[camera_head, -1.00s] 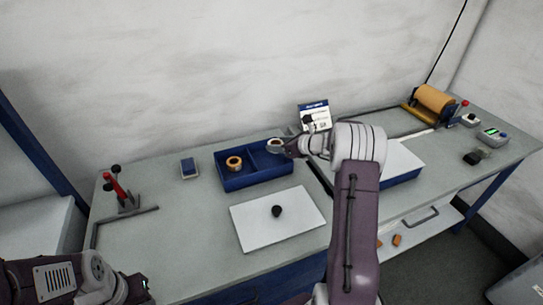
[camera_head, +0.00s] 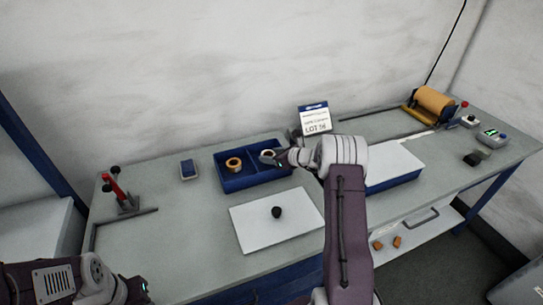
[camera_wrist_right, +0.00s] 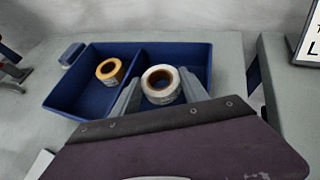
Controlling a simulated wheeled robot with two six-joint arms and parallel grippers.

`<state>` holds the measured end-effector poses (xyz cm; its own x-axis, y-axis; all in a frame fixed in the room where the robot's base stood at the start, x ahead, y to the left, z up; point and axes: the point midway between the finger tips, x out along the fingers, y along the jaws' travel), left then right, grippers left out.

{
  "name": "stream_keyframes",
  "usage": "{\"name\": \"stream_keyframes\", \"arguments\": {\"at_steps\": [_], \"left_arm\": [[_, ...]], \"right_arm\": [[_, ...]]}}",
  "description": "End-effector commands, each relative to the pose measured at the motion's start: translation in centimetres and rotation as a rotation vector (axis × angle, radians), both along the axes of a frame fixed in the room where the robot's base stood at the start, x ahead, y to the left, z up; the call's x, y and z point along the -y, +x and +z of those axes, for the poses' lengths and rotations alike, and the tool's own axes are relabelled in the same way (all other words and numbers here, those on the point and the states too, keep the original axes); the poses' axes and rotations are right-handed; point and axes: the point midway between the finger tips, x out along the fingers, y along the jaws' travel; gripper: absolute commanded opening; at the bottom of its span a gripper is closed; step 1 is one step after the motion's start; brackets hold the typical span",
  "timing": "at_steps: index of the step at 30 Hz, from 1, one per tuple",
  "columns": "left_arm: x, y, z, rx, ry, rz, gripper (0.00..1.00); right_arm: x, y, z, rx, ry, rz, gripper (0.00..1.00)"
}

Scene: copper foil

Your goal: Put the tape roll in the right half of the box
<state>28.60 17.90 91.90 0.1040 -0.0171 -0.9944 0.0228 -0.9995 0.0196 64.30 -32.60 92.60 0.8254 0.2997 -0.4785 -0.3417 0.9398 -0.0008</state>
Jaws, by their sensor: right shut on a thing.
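The blue box (camera_head: 238,183) has a divider and stands near the back of the table; it also shows in the right wrist view (camera_wrist_right: 75,106). One tape roll (camera_wrist_right: 160,84), white outside with a brown core, is between the fingers of my right gripper (camera_wrist_right: 160,92), which is shut on it over the right half of the box. This roll also shows in the head view (camera_head: 268,156). I cannot tell if it touches the floor. Another tape roll (camera_head: 233,164), orange, lies in the left half. My left gripper (camera_head: 138,288) is at the bottom left, its fingers unclear.
A white plate (camera_head: 270,232) with a black knob lies in front of the box. A sign (camera_head: 315,118) stands behind it. Another blue box with a white lid (camera_head: 398,165) is to the right. A red-handled tool (camera_head: 120,190) is at left.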

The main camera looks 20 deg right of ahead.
Motion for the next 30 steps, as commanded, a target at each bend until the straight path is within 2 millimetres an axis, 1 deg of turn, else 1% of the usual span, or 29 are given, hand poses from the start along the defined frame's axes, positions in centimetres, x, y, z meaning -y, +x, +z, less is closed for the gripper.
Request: {"name": "stream_keyframes", "arguments": {"at_steps": [1,8,11,12,21,23,26,28,30], "left_arm": [[0.0,0.0,-0.3,0.0,0.0,0.0,0.36],[0.0,0.0,-1.0,0.0,0.0,0.0,0.36],[0.0,0.0,-0.9,0.0,0.0,0.0,0.36],[0.0,0.0,-0.9,0.0,0.0,0.0,0.36],[0.0,0.0,-0.8,0.0,0.0,0.0,0.36],[0.0,0.0,-0.4,0.0,0.0,0.0,0.36],[0.0,0.0,0.9,0.0,0.0,0.0,0.36],[0.0,0.0,0.3,0.001,0.0,0.0,0.36],[0.0,0.0,0.0,0.0,0.0,0.0,0.36]], "right_arm": [[0.0,0.0,-0.3,0.0,0.0,0.0,0.11],[0.0,0.0,-0.9,0.0,0.0,0.0,0.11],[0.0,0.0,-0.8,0.0,0.0,0.0,0.11],[0.0,0.0,-0.8,0.0,0.0,0.0,0.6],[0.0,0.0,-0.7,0.0,0.0,0.0,0.61],[0.0,0.0,-0.3,0.0,0.0,0.0,0.61],[0.0,0.0,0.9,0.0,0.001,0.0,0.61],[0.5,-0.9,1.0,0.0,0.0,-0.004,0.61],[0.9,-2.2,1.6,0.001,0.001,-0.004,0.61]]}}
